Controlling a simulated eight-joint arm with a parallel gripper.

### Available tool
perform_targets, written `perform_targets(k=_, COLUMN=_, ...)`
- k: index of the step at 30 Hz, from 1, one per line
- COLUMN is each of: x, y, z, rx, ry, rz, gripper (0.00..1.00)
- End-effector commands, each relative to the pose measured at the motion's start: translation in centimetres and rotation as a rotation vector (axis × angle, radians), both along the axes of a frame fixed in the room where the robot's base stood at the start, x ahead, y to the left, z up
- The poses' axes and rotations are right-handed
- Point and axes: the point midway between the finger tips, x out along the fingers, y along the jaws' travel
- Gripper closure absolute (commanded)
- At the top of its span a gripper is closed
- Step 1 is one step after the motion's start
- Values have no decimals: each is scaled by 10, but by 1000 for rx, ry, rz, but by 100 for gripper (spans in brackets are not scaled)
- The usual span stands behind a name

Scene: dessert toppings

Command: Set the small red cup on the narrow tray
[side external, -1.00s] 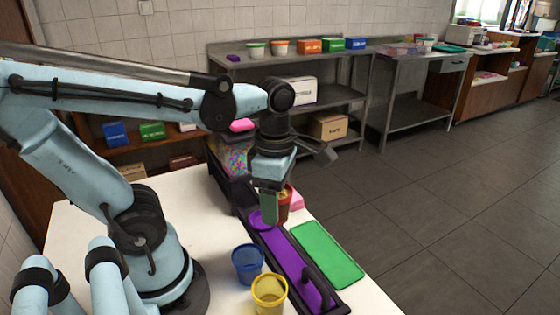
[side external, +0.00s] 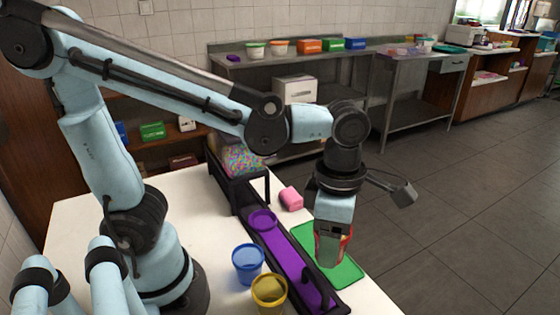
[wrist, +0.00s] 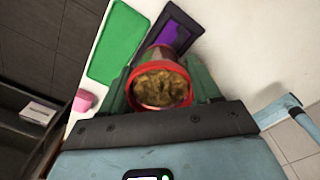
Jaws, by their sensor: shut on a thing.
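The small red cup (side external: 347,244) is between the fingers of my gripper (side external: 331,254), which is shut on it. In the wrist view the cup (wrist: 160,88) shows its red rim and brown, crumbly contents, with a finger on each side. The narrow tray (side external: 290,256) is long and black with a purple floor and a handle at its near end. In the side view my gripper and the cup appear to its right, in front of the green mat (side external: 345,276). The wrist view shows part of the tray (wrist: 178,33) beyond the cup, which hides the rest. The cup's height is unclear.
A purple cup or ring (side external: 262,221) is at the tray's far part. A blue cup (side external: 248,263) and a yellow cup (side external: 269,292) stand left of the tray. A pink object (side external: 291,199) lies right of it. A bin of colourful bits (side external: 240,158) is behind.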

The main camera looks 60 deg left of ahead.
Motion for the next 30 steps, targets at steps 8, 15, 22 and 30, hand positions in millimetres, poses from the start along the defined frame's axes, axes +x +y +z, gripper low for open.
perform_targets(k=8, x=36, y=48, z=-35, rx=0, ry=0, rz=8, gripper=72)
perform_targets(k=15, x=57, y=77, z=-57, rx=0, ry=0, rz=4, gripper=72)
perform_targets(k=22, x=62, y=83, z=-67, rx=0, ry=0, rz=0, gripper=72)
perform_targets(k=30, x=62, y=83, z=-96, rx=-1, ry=-1, rz=-1, gripper=72)
